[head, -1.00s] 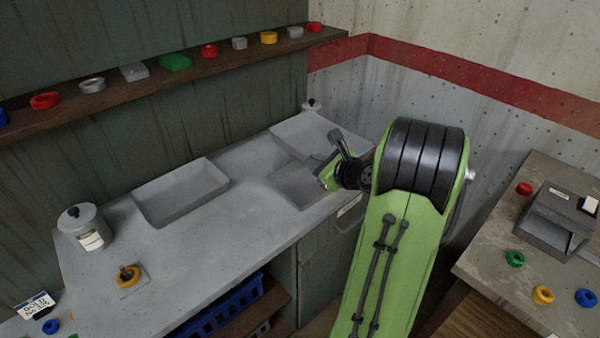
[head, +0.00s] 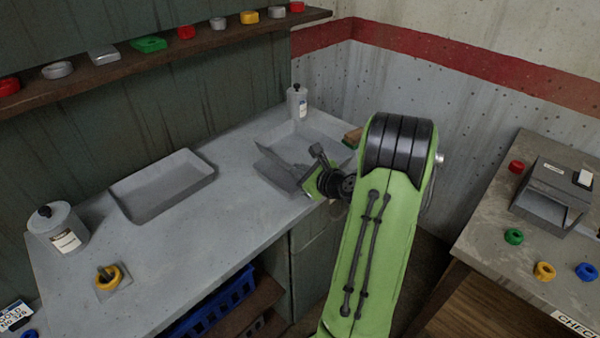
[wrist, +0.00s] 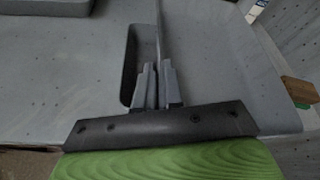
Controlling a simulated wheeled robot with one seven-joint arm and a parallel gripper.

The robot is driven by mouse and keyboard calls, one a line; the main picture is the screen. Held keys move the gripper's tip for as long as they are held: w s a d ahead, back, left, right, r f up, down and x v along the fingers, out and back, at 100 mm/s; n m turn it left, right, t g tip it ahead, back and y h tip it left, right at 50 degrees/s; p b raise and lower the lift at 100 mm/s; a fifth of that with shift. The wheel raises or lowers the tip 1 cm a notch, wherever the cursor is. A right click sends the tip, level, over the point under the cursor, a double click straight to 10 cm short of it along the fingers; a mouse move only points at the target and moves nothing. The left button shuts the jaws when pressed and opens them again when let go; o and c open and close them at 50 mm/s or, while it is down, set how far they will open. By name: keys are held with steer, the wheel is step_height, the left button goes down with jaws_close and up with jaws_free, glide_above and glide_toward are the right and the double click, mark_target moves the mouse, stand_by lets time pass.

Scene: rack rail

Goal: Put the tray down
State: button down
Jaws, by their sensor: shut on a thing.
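A grey shallow tray (head: 305,138) is at the right end of the grey counter. My gripper (head: 313,178) is shut on its near-left wall. In the wrist view, both fingers (wrist: 158,82) pinch the thin wall, and the tray's floor (wrist: 215,60) spreads to the right. The tray is at or just above the counter; I cannot tell whether it touches. A dark rectangular patch (wrist: 133,65) lies to the left of the held wall. My wrist and arm hide the tray's near corner.
A second grey tray (head: 165,187) sits to the left on the counter (head: 215,225). A canister (head: 58,232) and a yellow ring on a peg (head: 108,278) stand further left. A white bottle (head: 297,102) and a brown block (head: 353,135) are close behind the held tray.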

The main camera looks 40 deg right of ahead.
steer(key=c, duration=1.3)
jaws_free()
steer(key=shift+f, duration=0.1)
steer(key=shift+o, duration=0.2)
steer(key=p+v, duration=0.2)
steer(key=v, duration=1)
steer(key=w+a+r+n+g+y, duration=0.2)
steer(key=a+n+g+y, duration=0.3)
steer(key=a+n, duration=1.5)
steer(key=s+a+r+n+g+h, duration=0.3)
steer(key=s+a+n, duration=0.4)
steer(key=s+n, duration=0.5)
steer(key=shift+a+r+n+h, duration=0.3)
steer(key=shift+a+r+n, duration=0.15)
steer(key=shift+r, duration=0.3)
